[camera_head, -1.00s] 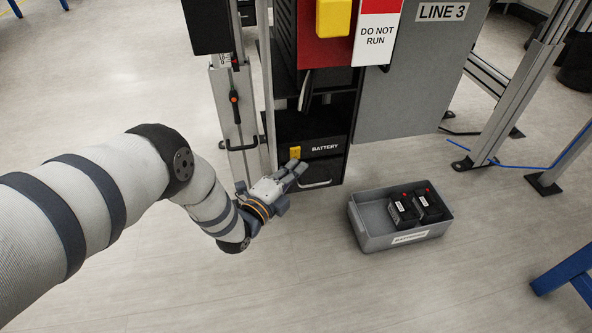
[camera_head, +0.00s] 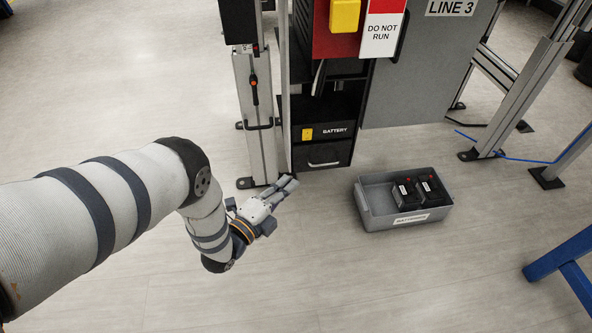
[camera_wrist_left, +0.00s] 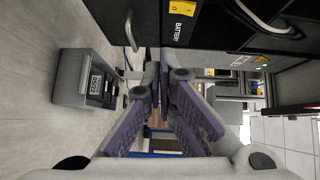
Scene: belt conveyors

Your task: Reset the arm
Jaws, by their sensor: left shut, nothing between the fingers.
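My left arm comes in from the left in the head view. Its gripper (camera_head: 285,188) is in front of and below the black battery drawer (camera_head: 325,146), apart from it, above the floor. The fingers are shut with nothing between them. In the left wrist view the gripper (camera_wrist_left: 165,85) points ahead, with the drawer front and its handle (camera_wrist_left: 131,32) above. My right gripper is not in view.
A grey bin (camera_head: 377,217) with two black batteries (camera_head: 404,193) stands on the floor to the right. The machine cabinet (camera_head: 425,85) has a red and white DO NOT RUN sign (camera_head: 384,29). A blue frame leg (camera_head: 566,262) is at lower right.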

